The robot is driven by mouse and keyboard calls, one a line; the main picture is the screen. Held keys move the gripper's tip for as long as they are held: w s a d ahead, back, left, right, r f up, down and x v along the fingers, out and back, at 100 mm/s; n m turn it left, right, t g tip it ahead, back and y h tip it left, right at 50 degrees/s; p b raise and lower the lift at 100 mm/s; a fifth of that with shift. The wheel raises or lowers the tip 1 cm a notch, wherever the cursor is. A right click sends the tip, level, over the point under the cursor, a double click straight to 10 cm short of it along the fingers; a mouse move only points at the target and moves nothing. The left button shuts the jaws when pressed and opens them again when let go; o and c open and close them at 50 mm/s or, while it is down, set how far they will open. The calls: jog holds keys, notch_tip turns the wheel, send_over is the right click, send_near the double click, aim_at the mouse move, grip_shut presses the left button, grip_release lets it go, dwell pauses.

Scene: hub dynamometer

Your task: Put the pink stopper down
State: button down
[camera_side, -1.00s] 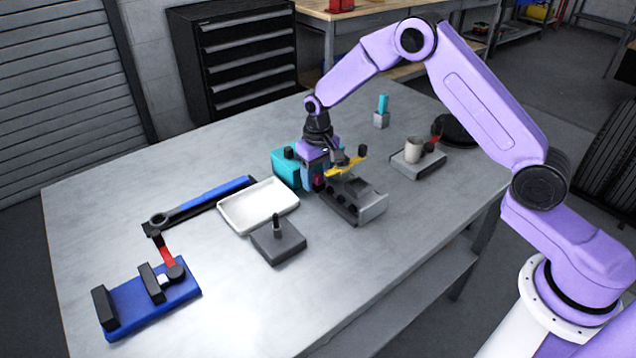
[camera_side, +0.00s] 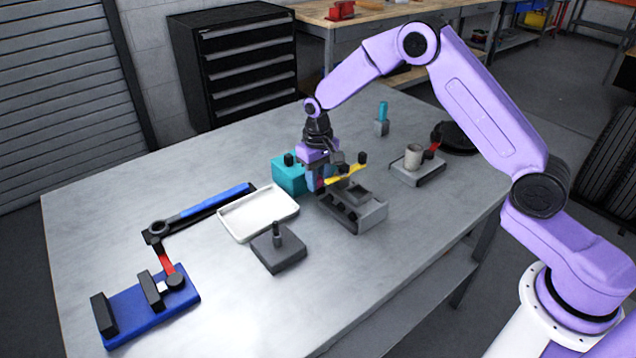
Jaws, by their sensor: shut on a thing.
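My gripper (camera_side: 318,178) points down at the middle of the table, beside the left end of a grey block with a row of dark holes (camera_side: 367,218). It is shut on the pink stopper (camera_side: 320,184), of which only a small pink patch shows low between the fingers. The rest of the stopper is hidden by the fingers and the grey block. I cannot tell whether its underside touches anything.
A teal block with a black knob (camera_side: 287,178) stands close left of my gripper, and a yellow bar (camera_side: 345,174) close right. A white tray (camera_side: 232,232) and a dark block with a peg (camera_side: 279,254) lie nearer. The table's front middle is clear.

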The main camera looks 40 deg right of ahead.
notch_tip(320, 180, up, 15)
jog(key=s+d+r+n, duration=0.2)
jog(key=s+n, duration=0.7)
jog(key=s, duration=0.3)
jog(key=s+d+r+n, duration=0.1)
jog(key=s+d+n, duration=0.2)
jog(key=s+n, duration=0.8)
jog(key=w+f, duration=0.3)
jog(key=w+a+f+m, duration=0.1)
jog(key=w+f, duration=0.2)
jog(key=w, duration=0.1)
jog(key=w+a+f+m, duration=0.1)
jog(key=w+f, duration=0.2)
jog(key=w, duration=0.1)
jog(key=shift+w, duration=0.15)
jog(key=shift+w+f, duration=0.25)
jog(key=shift+f, duration=1.75)
jog(key=shift+f, duration=0.15)
jog(key=c, duration=1.1)
grip_release()
jog(key=shift+c, duration=0.2)
